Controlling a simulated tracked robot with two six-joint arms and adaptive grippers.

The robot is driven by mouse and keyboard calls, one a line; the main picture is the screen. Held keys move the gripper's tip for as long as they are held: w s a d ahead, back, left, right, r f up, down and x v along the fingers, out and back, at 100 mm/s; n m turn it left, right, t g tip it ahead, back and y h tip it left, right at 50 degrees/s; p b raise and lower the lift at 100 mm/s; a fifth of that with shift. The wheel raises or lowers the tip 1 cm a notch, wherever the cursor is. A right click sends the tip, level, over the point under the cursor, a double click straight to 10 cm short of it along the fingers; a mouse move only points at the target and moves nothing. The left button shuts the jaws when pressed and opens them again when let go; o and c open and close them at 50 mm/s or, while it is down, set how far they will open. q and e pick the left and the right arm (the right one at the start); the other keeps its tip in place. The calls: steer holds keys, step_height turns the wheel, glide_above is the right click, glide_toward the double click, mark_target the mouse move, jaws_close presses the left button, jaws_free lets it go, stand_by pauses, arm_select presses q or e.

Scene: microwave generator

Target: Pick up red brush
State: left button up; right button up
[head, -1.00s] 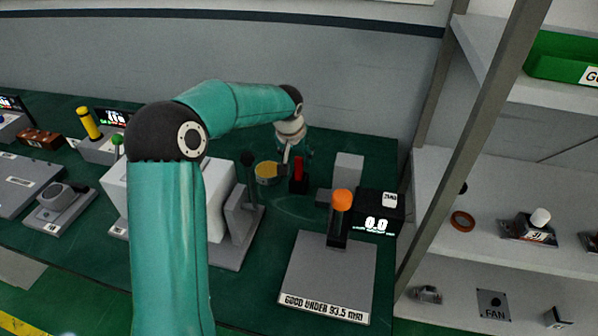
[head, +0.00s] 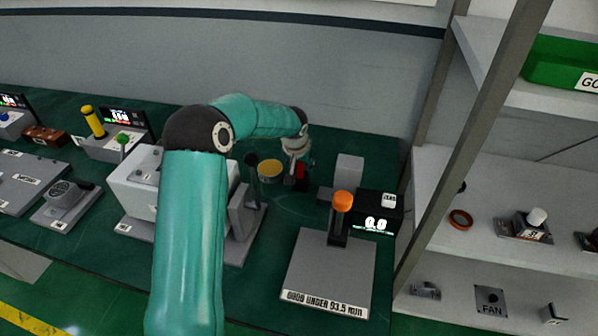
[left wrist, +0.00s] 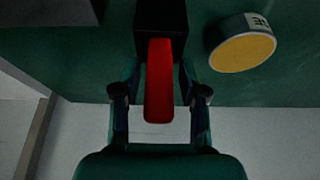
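The red brush (left wrist: 159,80) has a red handle and a black base. In the left wrist view it lies between the two spread fingers of my left gripper (left wrist: 159,92), with gaps on both sides. In the head view the red brush (head: 300,171) stands on the green table, partly hidden by my left gripper (head: 293,168). My left gripper is open around the handle. My right gripper is not in view.
A round tin with a yellow top (head: 270,170) stands just left of the brush. A gauge with an orange knob (head: 343,201) is in front to the right. A grey machine (head: 140,185) is at left. Shelves (head: 470,180) stand at right.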

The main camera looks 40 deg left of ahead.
arm_select(q)
jaws_close()
step_height(320, 180, up, 10)
steer(key=b, duration=0.1)
stand_by(0.5)
